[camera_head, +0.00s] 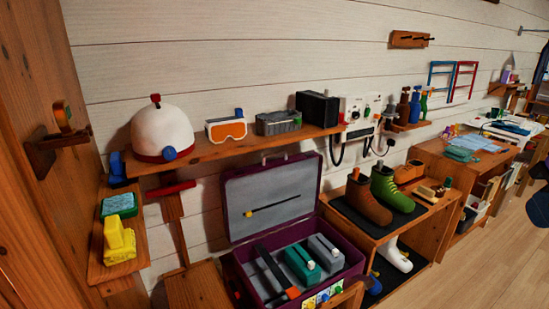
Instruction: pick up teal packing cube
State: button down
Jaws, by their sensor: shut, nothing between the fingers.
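The teal packing cube (300,262) lies inside the open purple suitcase (358,266), in the lower half. It has a pale tab on its top and a small orange-red spot near its front. A grey packing cube (325,250) sits close on its right. A long black item (272,265) lies at a slant on its left, with a red-orange piece near its front end. The lower sides of the teal cube are hidden by the things around it and by the suitcase wall. My gripper is not in view.
A wooden shelf (225,150) with a white helmet (162,132), goggles (226,130) and boxes runs above the suitcase. A bench to its right holds brown and green boots (391,188). A side ledge holds a yellow object (119,241). Open floor (470,270) shows at right.

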aim_at(296, 257)
jog(key=i+l+z, duration=0.1)
jog(key=i+z, duration=0.35)
jog(key=i+j+z, duration=0.1)
jog(key=i+z, duration=0.4)
jog(key=i+l+u, duration=0.1)
jog(key=i+u, duration=0.15)
jog(key=i, duration=0.15)
jog(key=l+u, duration=0.1)
jog(key=u, duration=0.35)
jog(key=i+l+u, duration=0.1)
jog(key=u, duration=0.35)
jog(key=l+u, duration=0.1)
jog(key=u, duration=0.4)
jog(key=l+u, duration=0.15)
jog(key=u, duration=0.3)
